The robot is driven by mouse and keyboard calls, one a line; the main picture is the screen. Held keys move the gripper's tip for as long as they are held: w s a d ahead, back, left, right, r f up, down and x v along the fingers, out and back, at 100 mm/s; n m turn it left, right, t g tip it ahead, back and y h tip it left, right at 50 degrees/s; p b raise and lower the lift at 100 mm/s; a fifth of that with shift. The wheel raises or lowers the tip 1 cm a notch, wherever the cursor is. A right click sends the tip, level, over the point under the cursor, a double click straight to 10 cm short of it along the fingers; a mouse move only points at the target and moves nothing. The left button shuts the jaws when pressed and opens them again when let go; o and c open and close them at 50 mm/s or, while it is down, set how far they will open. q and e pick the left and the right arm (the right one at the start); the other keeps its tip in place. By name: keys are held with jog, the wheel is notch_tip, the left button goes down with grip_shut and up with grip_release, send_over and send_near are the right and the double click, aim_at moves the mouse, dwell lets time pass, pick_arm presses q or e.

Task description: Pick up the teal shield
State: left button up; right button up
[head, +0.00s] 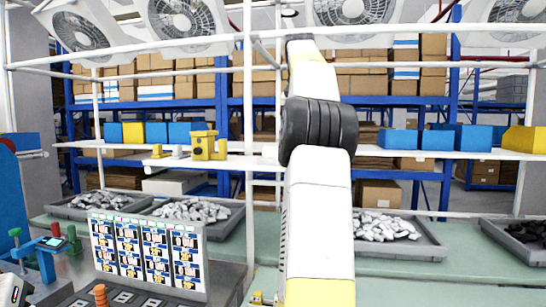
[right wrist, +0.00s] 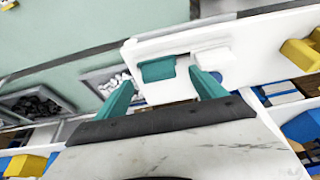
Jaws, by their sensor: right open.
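In the right wrist view a flat teal block, which looks like the teal shield (right wrist: 157,69), lies on a white shelf (right wrist: 145,48). My right gripper (right wrist: 161,79) has two teal fingers spread apart, with nothing held between them. The shield shows beyond the fingers and between their tips; I cannot tell the remaining distance. In the head view my right arm rises through the middle and hides its gripper and the shield. I do not see my left gripper.
A white block (right wrist: 212,60) sits beside the shield, close to the right finger. The head view shows the white shelf (head: 100,144) with yellow parts (head: 208,146) and blue bins (head: 460,137). Below are grey trays of parts (head: 410,240) and a label panel (head: 146,250).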

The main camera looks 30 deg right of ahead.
jog(key=x, duration=0.5)
jog(key=shift+w+d, duration=0.15)
jog(key=shift+d, duration=0.15)
jog(key=c, duration=1.2)
jog(key=shift+r, duration=0.1)
